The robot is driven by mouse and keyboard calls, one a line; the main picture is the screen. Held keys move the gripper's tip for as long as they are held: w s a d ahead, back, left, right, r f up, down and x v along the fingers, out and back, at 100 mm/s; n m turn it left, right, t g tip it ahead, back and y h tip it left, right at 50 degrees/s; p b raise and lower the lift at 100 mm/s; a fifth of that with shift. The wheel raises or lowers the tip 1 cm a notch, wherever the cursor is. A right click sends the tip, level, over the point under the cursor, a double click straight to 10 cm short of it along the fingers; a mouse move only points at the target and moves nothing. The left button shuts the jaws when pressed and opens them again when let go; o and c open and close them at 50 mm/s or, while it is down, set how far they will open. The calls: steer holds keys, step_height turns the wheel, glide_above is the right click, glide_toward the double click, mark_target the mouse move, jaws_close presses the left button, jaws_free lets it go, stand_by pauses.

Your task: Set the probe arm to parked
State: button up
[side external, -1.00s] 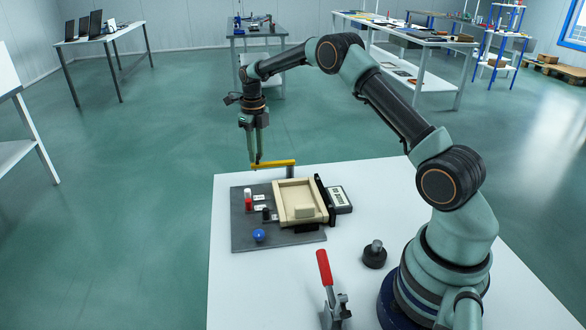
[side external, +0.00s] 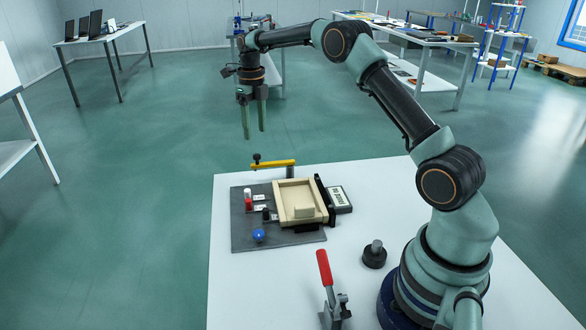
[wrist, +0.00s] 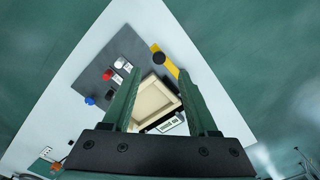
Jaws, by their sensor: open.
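The probe arm looks to be the yellow bar (side external: 276,164) on a post at the back of the grey panel (side external: 240,224). A black knob (side external: 257,158) stands at its left end. In the wrist view the yellow bar (wrist: 169,65) and its dark knob end (wrist: 157,48) lie beyond the fingers, with the bar partly hidden by the right finger. My gripper (side external: 254,134) is open and empty, above the knob and apart from it, with fingers pointing down.
The panel also carries a beige tray (side external: 285,207), a blue ball knob (side external: 259,235), a red-and-white switch (side external: 248,199) and a display box (side external: 340,198). A red-handled clamp (side external: 325,268) and black knobbed piece (side external: 375,254) stand nearer. Air around my gripper is clear.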

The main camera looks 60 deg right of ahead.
steer(key=shift+r, duration=2.35)
steer(key=s+a+r+n+t, duration=0.3)
steer(key=s+a+r+n, duration=0.75)
steer(key=n, duration=0.85)
steer(key=s+a+f+n+t, duration=0.1)
steer(key=s+a+f+n, duration=0.1)
steer(key=s+n, duration=0.5)
steer(key=s+a+f+n+t, duration=0.1)
steer(key=s+a+f+n, duration=0.2)
steer(key=s+n, duration=0.4)
steer(key=n, duration=0.3)
steer(key=shift+f+t, duration=0.3)
steer(key=shift+f, duration=0.05)
steer(key=shift+s+a, duration=0.1)
